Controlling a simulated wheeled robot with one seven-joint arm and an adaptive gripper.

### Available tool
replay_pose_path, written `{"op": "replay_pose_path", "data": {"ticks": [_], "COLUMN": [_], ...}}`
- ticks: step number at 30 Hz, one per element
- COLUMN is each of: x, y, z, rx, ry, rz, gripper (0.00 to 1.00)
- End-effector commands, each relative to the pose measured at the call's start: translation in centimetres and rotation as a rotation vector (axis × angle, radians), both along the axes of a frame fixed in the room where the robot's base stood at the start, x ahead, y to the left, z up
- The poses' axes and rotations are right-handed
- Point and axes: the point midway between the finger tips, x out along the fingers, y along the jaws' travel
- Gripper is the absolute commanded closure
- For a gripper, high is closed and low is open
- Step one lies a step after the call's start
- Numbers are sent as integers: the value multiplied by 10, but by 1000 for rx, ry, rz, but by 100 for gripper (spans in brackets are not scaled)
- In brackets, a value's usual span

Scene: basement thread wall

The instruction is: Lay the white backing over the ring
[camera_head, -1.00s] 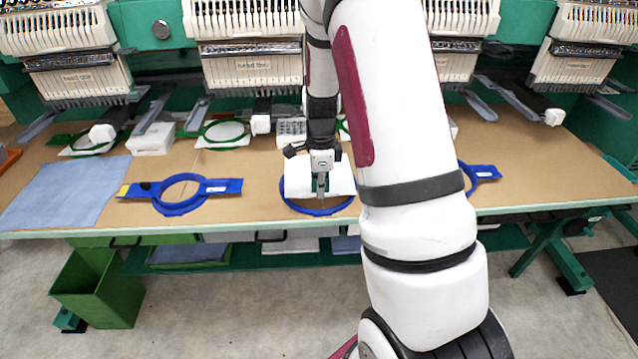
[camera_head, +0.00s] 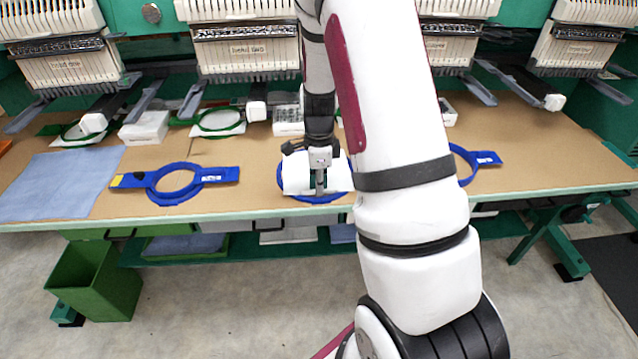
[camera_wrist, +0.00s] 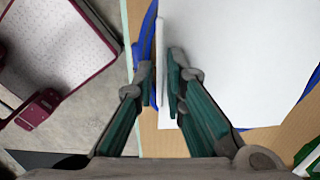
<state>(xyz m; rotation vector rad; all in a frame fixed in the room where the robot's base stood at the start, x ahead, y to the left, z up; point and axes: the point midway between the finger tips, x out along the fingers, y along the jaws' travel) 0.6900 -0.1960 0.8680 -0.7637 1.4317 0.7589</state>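The white backing (camera_head: 298,174) is a pale sheet lying over much of a blue ring (camera_head: 300,198) near the table's front edge. The ring's front rim shows below the sheet in the head view. My gripper (camera_head: 320,191) is at the sheet's front edge, pointing down. In the wrist view, my gripper (camera_wrist: 162,88) has its fingers close together on either side of a strip of the backing's edge. The backing (camera_wrist: 235,60) spreads to the right there, with parts of the blue ring (camera_wrist: 147,38) showing beyond it. My arm hides the ring's right side in the head view.
Another blue ring (camera_head: 161,196) lies left on the table, and a third (camera_head: 487,158) lies right. A blue-grey cloth (camera_head: 58,184) covers the left front. Embroidery heads (camera_head: 245,48) line the back. A green bin (camera_head: 100,280) stands on the floor.

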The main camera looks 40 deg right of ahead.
Motion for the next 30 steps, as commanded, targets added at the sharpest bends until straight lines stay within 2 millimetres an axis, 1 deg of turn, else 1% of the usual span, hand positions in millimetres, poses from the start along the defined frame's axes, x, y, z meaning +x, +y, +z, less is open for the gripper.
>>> {"op": "replay_pose_path", "data": {"ticks": [10, 14, 17, 27, 30], "x": [0, 1, 1, 1, 1], "y": [0, 0, 0, 0, 0], "z": [1, 9, 23, 91, 105], "rx": [0, -2, -2, -3, -1], "ry": [0, -2, -5, -6, -4], "rz": [0, 1, 1, 1, 2], "gripper": [72, 72, 72, 72, 72]}}
